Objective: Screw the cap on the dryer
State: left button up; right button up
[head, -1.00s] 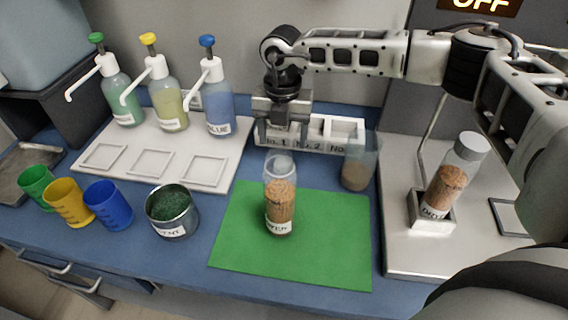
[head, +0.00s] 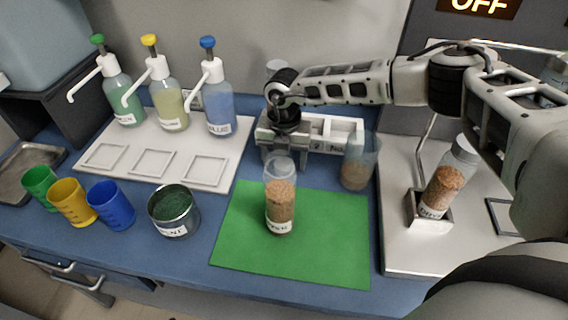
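A clear bottle (head: 280,205) of brown grains stands upright on the green mat (head: 240,250). Its upper part is see-through, and no cap shows on it. Its label is too blurred to read. A second bottle (head: 443,188) of brown grains leans in a metal holder at the right, with a pale top. My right arm comes in from the right. My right gripper (head: 284,150) points down behind the mat bottle, at the left end of the white numbered rack (head: 345,128). Its fingertips are partly hidden, so I cannot tell whether it holds anything. My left gripper is not in view.
Three pump bottles (head: 170,100) stand on a white tray (head: 225,165) at the back left. Coloured cups (head: 108,207) and a tin (head: 173,212) stand at the left. The mat's front is clear.

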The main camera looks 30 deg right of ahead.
dwell(0.3)
jog(key=c, duration=1.1)
jog(key=shift+o, duration=0.2)
jog(key=shift+r, duration=0.55)
jog(key=s+r+b, duration=0.2)
jog(key=s+r, duration=1)
jog(key=s, duration=0.2)
jog(key=shift+d+b, duration=0.25)
jog(key=shift+b, duration=0.15)
